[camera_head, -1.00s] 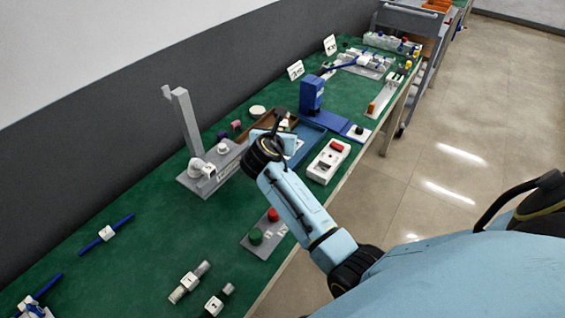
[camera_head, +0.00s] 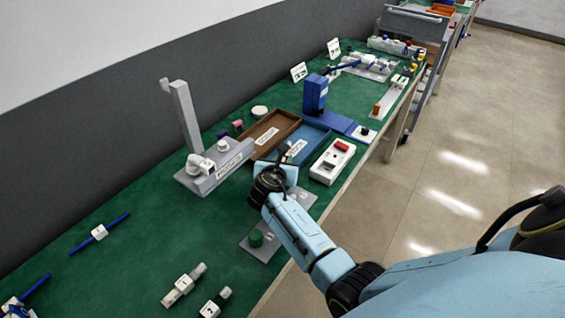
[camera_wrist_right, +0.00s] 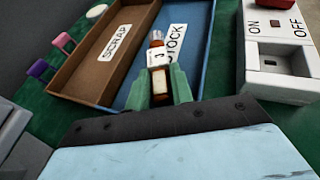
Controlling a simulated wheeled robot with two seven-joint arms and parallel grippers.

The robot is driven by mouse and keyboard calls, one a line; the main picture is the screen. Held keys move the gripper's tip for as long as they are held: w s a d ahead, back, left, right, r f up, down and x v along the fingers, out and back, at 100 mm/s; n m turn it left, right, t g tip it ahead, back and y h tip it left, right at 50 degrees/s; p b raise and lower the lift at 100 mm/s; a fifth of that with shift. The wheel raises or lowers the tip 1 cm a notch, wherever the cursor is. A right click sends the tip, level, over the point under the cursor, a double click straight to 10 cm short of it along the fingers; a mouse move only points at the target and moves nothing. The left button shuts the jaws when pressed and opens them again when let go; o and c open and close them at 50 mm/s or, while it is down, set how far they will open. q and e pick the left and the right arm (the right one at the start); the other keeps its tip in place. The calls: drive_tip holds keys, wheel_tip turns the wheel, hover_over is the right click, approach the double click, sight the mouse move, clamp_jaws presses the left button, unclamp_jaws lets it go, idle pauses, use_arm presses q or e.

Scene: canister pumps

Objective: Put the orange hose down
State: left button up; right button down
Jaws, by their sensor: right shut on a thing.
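My right gripper (camera_head: 277,164) is in the head view, near the front end of the blue STOCK tray. The right wrist view shows its two green fingers (camera_wrist_right: 162,88) shut on a short orange-brown piece with a white tag, which I take as the orange hose (camera_wrist_right: 157,57). The hose points away from the gripper, its far end in front of the blue tray floor and its near end between the fingers. I cannot tell how high it is above the tray. My left gripper is not in view.
The blue STOCK tray (camera_wrist_right: 197,48) is beside the brown SCRAP tray (camera_wrist_right: 92,77). A white ON/OFF box (camera_head: 332,161) stands to the right, and a grey stand (camera_head: 215,170) to the left.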

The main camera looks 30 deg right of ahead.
drive_tip(key=shift+f, duration=0.25)
drive_tip(key=c, duration=1.5)
unclamp_jaws()
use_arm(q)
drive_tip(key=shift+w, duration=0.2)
use_arm(e)
drive_tip(key=shift+r, duration=0.1)
drive_tip(key=shift+s+r, duration=0.1)
drive_tip(key=shift+r, duration=0.1)
drive_tip(key=p+v, duration=0.3)
drive_tip(key=v, duration=0.7)
drive_tip(key=shift+s+a+r, duration=0.15)
drive_tip(key=shift+s+a, duration=0.05)
drive_tip(key=shift+a, duration=0.05)
drive_tip(key=shift+s+a+r, duration=0.2)
drive_tip(key=shift+s+a, duration=0.1)
drive_tip(key=shift+s, duration=0.05)
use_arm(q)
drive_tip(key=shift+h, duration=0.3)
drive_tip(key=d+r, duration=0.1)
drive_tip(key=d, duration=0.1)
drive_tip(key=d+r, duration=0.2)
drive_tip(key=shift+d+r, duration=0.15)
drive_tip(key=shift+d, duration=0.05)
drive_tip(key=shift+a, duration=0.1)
